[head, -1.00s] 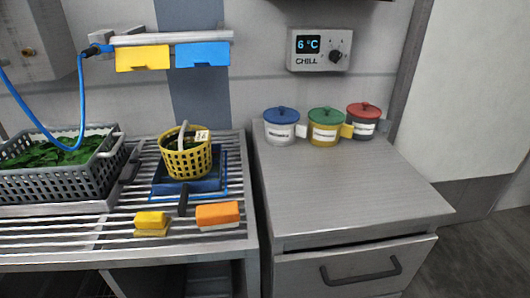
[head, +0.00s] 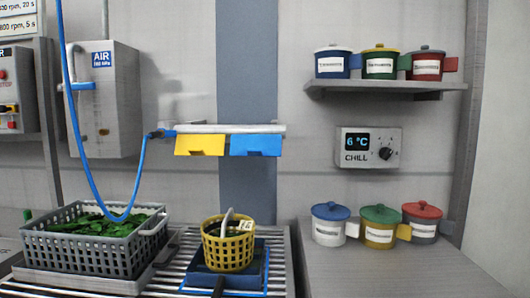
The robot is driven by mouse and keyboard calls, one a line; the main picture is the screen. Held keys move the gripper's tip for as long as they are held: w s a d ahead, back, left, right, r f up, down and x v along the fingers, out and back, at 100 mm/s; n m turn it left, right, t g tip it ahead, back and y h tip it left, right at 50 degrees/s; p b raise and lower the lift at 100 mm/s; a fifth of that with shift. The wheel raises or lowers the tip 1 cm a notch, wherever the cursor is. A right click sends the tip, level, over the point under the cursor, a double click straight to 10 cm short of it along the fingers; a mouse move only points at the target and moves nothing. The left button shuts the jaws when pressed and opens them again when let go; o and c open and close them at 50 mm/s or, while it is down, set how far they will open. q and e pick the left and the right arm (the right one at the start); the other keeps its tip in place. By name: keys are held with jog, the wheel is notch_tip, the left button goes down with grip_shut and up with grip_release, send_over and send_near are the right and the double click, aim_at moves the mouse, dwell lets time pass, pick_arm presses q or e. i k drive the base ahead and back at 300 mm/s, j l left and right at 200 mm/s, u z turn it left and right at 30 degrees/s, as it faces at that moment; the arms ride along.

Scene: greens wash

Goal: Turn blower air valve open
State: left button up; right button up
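A grey metal box with a blue AIR label (head: 102,59) hangs on the wall at the left in the head view. A pipe (head: 72,62) runs down beside the box's left side, and a blue lever handle (head: 80,87) lies across it, roughly level. A blue hose (head: 74,120) hangs from above, loops down over the basket of greens and rises to a blue fitting (head: 160,133) at the left end of a wall rail (head: 230,128). Whether the valve is open or shut I cannot tell. Neither of my grippers is in view.
A grey basket of greens (head: 72,254) stands below the box, with a yellow basket (head: 228,246) in a blue tray right of it. Lidded pots stand on the steel counter (head: 400,275) and on a shelf (head: 385,87). Control panels edge the far left.

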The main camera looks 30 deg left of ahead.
aim_at(85, 86)
jog(key=u, duration=2.1)
